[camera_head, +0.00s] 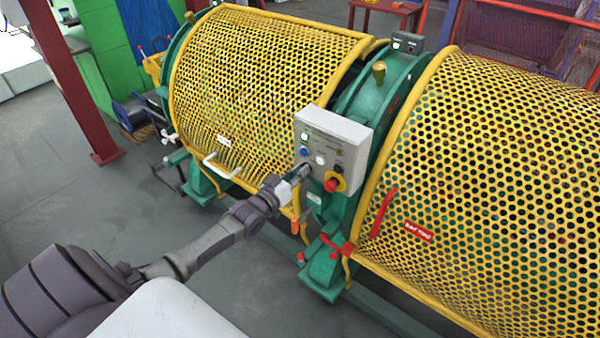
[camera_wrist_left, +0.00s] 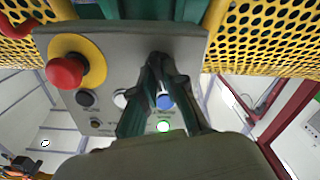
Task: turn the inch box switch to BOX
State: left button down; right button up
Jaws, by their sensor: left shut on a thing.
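The grey control box (camera_head: 345,135) is mounted between the two yellow mesh guards. It carries a red mushroom button on a yellow plate (camera_head: 332,184), a blue button (camera_head: 304,152), white and black buttons and a lit green lamp. My left gripper (camera_head: 300,172) is at the lower left of its face. In the left wrist view the box (camera_wrist_left: 118,55) shows upside down, and the left gripper's fingers (camera_wrist_left: 160,62) are shut at the panel, on the inch box switch, which they hide. Its setting cannot be read. The blue button (camera_wrist_left: 164,101) shows between the fingers. My right gripper is not in view.
Yellow mesh guards (camera_head: 265,75) and (camera_head: 500,170) flank the box on green frames. A red handle (camera_head: 383,213) and a white handle (camera_head: 222,166) stick out from them. A red post (camera_head: 72,80) stands at left. The grey floor (camera_head: 60,190) in front is clear.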

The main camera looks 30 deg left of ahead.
pick_arm(q)
jog(key=shift+n, duration=1.1)
jog(key=c, duration=1.2)
grip_release()
jog(key=shift+w, duration=0.1)
jog(key=s, duration=0.8)
jog(key=s+a, duration=0.1)
jog(key=s, duration=0.3)
